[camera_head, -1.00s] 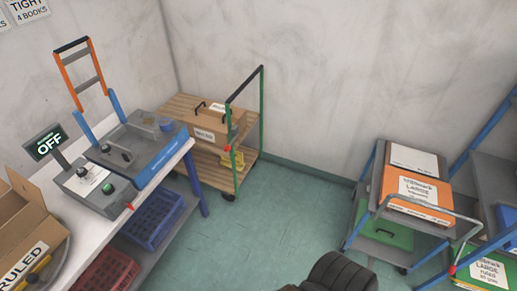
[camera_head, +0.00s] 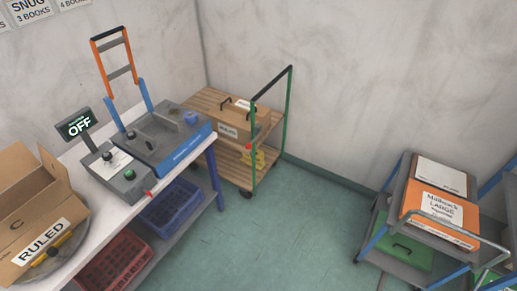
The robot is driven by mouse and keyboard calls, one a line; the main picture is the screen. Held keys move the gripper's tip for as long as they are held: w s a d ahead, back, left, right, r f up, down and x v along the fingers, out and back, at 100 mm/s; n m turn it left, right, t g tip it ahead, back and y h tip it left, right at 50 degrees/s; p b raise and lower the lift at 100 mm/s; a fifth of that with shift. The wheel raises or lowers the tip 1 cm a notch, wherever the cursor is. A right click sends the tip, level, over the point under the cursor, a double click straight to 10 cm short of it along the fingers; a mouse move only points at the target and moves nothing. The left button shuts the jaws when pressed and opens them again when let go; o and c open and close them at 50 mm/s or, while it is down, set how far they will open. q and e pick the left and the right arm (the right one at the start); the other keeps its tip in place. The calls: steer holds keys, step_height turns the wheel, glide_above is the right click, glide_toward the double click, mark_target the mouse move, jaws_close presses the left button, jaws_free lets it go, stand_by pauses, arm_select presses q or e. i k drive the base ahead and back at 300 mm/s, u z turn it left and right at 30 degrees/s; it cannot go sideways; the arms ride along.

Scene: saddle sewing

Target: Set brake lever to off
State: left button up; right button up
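No part is clearly labelled as the brake lever. A small red-tipped part (camera_head: 150,192) sticks out at the front corner of the grey control box (camera_head: 117,172) on the bench. Another small red part (camera_head: 248,147) shows by the post of the green-handled trolley (camera_head: 287,100). I cannot tell which, if either, is the brake lever, nor its setting. A display (camera_head: 76,125) above the control box reads OFF. Neither of my grippers is in view.
A box marked RULED (camera_head: 38,215) sits on a round base at the left. Blue (camera_head: 168,207) and red (camera_head: 115,262) crates are under the bench. A cart with an orange box (camera_head: 440,210) stands at right. The floor (camera_head: 295,225) between is clear.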

mark_target(248, 145)
steer(key=z, duration=0.2)
steer(key=i, duration=0.95)
steer(key=z, duration=0.3)
